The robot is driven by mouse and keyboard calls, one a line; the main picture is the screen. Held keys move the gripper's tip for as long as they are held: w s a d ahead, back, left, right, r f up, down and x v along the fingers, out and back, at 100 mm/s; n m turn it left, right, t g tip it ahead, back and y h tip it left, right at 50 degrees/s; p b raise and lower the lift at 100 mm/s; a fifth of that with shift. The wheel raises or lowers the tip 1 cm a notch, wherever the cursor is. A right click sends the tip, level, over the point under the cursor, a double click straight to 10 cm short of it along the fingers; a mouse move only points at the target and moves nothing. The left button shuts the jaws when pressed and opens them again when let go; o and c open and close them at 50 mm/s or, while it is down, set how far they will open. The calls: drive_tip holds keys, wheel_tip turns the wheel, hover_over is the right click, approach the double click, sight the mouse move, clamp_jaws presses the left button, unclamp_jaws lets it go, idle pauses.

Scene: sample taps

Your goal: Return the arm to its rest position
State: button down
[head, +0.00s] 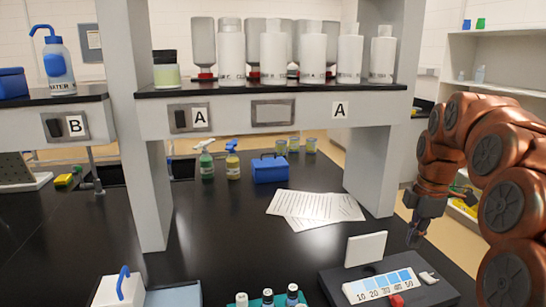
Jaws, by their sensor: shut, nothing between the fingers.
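My arm shows at the right of the head view, orange-brown and bent. My gripper (414,236) hangs from it, pointing down with its dark fingers shut and empty. It is at the right side of the black bench (220,270), above and behind a dark device (335,280) with a blue strip marked 10 to 50. A white upright plate (366,248) stands to the left of the gripper. I cannot tell the exact gap between the fingers and the device.
A grey shelf post (148,200) stands at left and another (370,175) near my gripper. The shelf (270,90) carries several bottles. Papers (312,207), a blue box (269,170) and small capped vials (267,297) are on the bench. The centre-left bench is clear.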

drive_tip(key=s+a+f+m+g, duration=0.1)
drive_tip(key=s+a+f+m, duration=0.1)
drive_tip(key=s+a+m, duration=0.35)
drive_tip(key=s+a+f+m, duration=0.25)
drive_tip(key=s+a, duration=0.35)
drive_tip(key=s, duration=0.5)
drive_tip(key=s+a+f+m, duration=0.1)
drive_tip(key=s+f+m, duration=0.1)
drive_tip(key=s, duration=0.3)
drive_tip(key=s+a+f+m, duration=0.1)
drive_tip(key=s+f+m, duration=0.1)
drive_tip(key=s+m, duration=0.2)
drive_tip(key=s+a+f+m+g, duration=0.1)
drive_tip(key=s+f+m, duration=0.2)
drive_tip(key=s, duration=0.4)
drive_tip(key=shift+s+h, duration=0.25)
drive_tip(key=shift+h, duration=0.05)
